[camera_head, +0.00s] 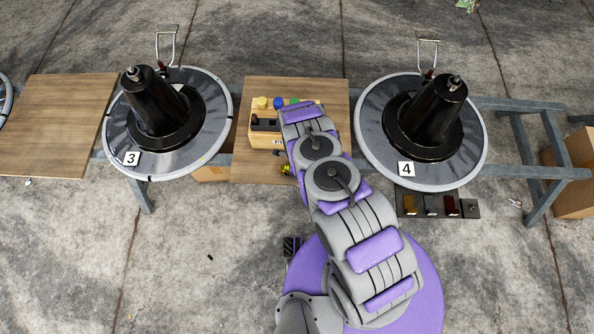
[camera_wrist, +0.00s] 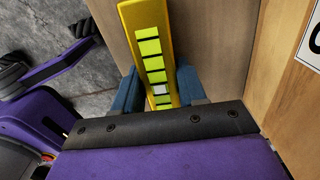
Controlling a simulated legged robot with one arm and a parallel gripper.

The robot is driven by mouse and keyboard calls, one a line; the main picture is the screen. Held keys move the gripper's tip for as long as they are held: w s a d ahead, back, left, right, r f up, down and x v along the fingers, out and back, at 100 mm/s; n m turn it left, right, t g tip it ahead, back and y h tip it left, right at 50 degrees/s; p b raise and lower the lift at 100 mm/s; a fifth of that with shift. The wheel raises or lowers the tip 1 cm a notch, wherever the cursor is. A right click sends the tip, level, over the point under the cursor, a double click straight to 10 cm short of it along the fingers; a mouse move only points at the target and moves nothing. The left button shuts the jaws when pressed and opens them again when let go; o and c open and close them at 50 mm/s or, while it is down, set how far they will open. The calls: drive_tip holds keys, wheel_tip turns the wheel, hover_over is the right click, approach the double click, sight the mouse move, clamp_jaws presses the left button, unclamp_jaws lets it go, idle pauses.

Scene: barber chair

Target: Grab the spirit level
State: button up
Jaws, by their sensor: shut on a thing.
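The spirit level (camera_wrist: 148,18) is a long yellow bar with bright yellow-green and dark segments down its face. It lies between the two blue fingers of my gripper (camera_wrist: 160,90) in the wrist view, and the fingers are shut on it. Its upper end reaches past the fingers over the wooden board. Its lower end is hidden behind my gripper's body. In the head view a small yellow piece (camera_head: 287,169), likely the level, shows at the left side of my arm; my arm hides the rest and the gripper.
A wooden box (camera_head: 264,142) with small coloured items stands on the middle wooden board (camera_head: 255,88), close beside my gripper. Round platforms with black posts, marked 3 (camera_head: 215,117) and 4 (camera_head: 475,133), flank the board. Open concrete floor (camera_head: 80,270) lies at front left.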

drive_tip(key=shift+a, duration=0.3)
drive_tip(key=c, duration=0.4)
drive_tip(key=shift+d+r, duration=0.1)
drive_tip(key=shift+r, duration=0.45)
wheel_tip(320, 180, up, 3)
drive_tip(key=shift+f+p, duration=0.1)
drive_tip(key=shift+p, duration=0.75)
drive_tip(key=s+d+p, duration=0.1)
drive_tip(key=d, duration=0.4)
drive_tip(key=s+d+p, duration=0.1)
drive_tip(key=s+d, duration=0.1)
drive_tip(key=d, duration=0.3)
drive_tip(key=s+d+r+p, duration=0.1)
drive_tip(key=d, duration=0.4)
drive_tip(key=shift+s+d, duration=0.15)
drive_tip(key=shift+s, duration=0.15)
